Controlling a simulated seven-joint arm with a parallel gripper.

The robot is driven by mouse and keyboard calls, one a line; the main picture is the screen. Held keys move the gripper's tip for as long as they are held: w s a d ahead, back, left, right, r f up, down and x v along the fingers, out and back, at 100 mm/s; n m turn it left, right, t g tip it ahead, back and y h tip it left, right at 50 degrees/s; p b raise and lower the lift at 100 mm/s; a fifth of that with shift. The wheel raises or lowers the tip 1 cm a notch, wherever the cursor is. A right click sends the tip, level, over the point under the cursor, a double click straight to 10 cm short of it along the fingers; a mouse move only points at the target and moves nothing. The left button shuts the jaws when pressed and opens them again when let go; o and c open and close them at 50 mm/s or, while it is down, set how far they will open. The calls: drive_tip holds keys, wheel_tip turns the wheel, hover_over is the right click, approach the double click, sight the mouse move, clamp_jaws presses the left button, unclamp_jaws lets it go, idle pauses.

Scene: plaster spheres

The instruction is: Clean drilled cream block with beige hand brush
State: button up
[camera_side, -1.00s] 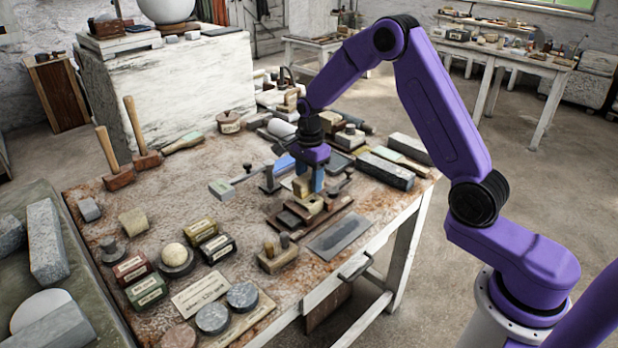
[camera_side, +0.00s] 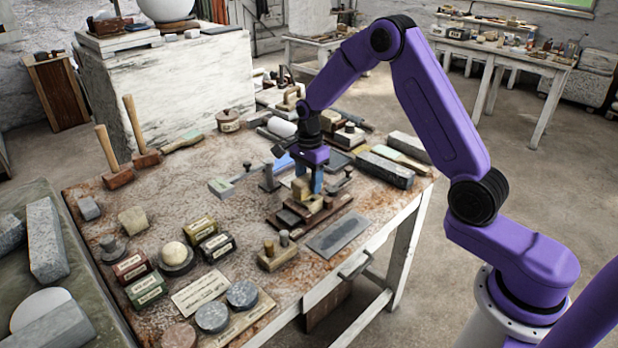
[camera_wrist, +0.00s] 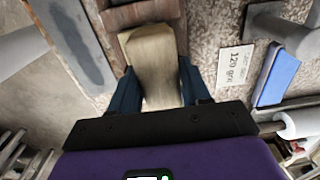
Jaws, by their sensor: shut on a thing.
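My gripper (camera_side: 308,186) is shut on a beige, block-shaped thing (camera_side: 301,188), which I take to be the hand brush. In the wrist view the beige brush (camera_wrist: 156,62) sits between my blue fingers (camera_wrist: 160,90), its far end by a brown wooden piece. In the side view it is just above or touching a low brown wooden stand (camera_side: 325,212); I cannot tell which. A cream block (camera_side: 133,221) lies at the left of the table, but no drilled holes can be made out. Whether another cream block is under the brush is hidden.
A label card (camera_wrist: 236,67) and a blue-topped block (camera_wrist: 278,76) lie right in the wrist view. Mallets (camera_side: 117,178) stand at the back left. The table's middle left is fairly clear.

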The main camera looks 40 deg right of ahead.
drive_tip(key=shift+f, duration=0.15)
drive_tip(key=shift+d, duration=1.15)
drive_tip(key=shift+a, duration=0.15)
drive_tip(key=shift+a, duration=2.1)
